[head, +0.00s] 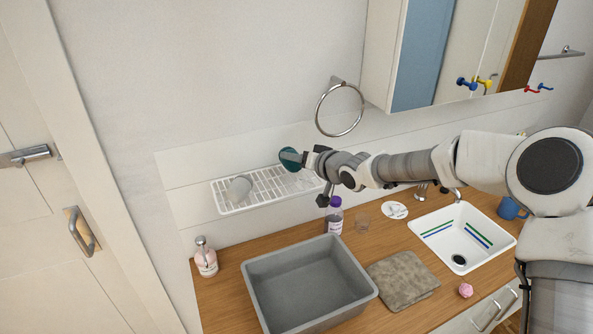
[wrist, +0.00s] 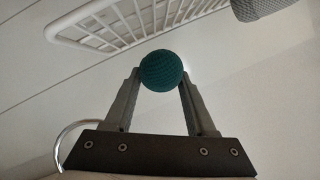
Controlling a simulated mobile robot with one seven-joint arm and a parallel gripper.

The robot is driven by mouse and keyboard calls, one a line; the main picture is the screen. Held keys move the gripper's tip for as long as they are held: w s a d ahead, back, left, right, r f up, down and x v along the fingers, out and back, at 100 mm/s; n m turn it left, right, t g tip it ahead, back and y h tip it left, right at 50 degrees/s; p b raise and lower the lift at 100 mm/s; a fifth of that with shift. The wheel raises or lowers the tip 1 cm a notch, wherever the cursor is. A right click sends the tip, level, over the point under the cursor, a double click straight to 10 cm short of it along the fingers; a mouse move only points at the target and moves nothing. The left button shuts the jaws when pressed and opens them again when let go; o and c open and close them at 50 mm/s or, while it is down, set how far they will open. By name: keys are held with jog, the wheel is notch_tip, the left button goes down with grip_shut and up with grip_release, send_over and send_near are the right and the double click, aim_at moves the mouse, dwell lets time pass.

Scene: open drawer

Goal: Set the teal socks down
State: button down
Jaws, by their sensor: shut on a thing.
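The teal socks (wrist: 161,70) are a rolled, knitted ball held between the fingertips of my gripper (wrist: 160,84) in the wrist view. In the head view the teal socks (head: 290,158) show at the end of my gripper (head: 303,159), in front of the wall at the white wire rack (head: 228,208). The gripper is shut on them. They appear over or beside the right part of the rack; I cannot tell the exact height or whether they touch it. The wrist view looks up at the rack's underside (wrist: 62,33).
A towel ring (head: 339,132) hangs close above the gripper.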

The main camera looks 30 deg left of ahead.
aim_at(299, 169)
jog(key=shift+f, duration=1.65)
jog(key=shift+f, duration=0.2)
jog(key=c, duration=0.5)
grip_release()
jog(key=shift+r, duration=0.2)
jog(key=v, duration=1.2)
